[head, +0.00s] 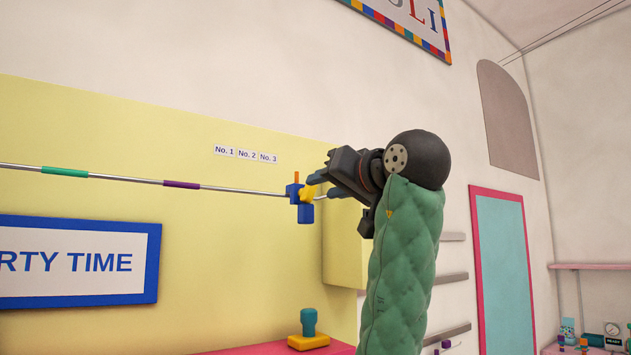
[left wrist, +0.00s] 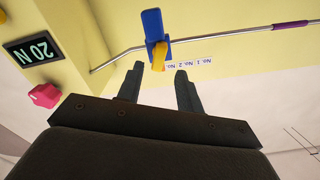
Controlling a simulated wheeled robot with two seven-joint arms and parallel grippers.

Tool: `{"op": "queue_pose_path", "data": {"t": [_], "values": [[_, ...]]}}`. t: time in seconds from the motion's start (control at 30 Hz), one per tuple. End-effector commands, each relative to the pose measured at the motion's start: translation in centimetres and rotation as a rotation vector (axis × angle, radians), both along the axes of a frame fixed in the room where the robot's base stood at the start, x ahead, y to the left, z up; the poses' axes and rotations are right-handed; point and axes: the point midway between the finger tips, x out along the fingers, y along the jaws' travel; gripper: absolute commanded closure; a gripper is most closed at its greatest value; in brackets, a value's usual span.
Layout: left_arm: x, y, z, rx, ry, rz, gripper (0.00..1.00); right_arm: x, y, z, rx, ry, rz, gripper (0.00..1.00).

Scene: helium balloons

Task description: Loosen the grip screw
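A blue clamp (head: 306,213) sits on the thin metal rail, and it also shows in the left wrist view (left wrist: 153,24). A yellow grip screw (head: 306,193) sticks out of the clamp; in the left wrist view the screw (left wrist: 158,56) points toward my gripper. My left gripper (head: 322,184) is open and close to the screw. In the left wrist view its two fingertips (left wrist: 159,70) are apart, with the screw's end in line with the gap between them. I cannot tell whether either finger touches it. My right gripper is out of view.
The metal rail (head: 120,177) carries a green band (head: 65,173) and a purple band (head: 182,184). A yellow wall panel (head: 240,250) lies behind. A teal-topped stamp shape (head: 309,330) stands below.

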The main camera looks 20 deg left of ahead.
Motion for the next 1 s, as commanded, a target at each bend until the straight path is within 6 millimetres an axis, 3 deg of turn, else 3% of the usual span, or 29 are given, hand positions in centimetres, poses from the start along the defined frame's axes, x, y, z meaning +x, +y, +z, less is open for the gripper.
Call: {"op": "queue_pose_path", "data": {"t": [0.03,0.23,0.73,0.9,1.0], "values": [[0.5,0.7,0.4,0.001,0.003,0.004,0.64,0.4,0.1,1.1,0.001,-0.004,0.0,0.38],[1.9,2.4,0.3,0.001,0.002,0.002,0.64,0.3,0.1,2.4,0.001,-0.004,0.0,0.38],[2.6,3.4,0.0,0.001,0.001,0.001,0.64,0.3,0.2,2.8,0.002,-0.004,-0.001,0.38],[2.6,3.4,0.0,0.001,0.001,0.001,0.97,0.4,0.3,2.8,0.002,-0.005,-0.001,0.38],[2.6,3.3,0.0,0.001,0.001,0.001,1.0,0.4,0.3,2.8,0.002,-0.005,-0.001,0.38]]}}
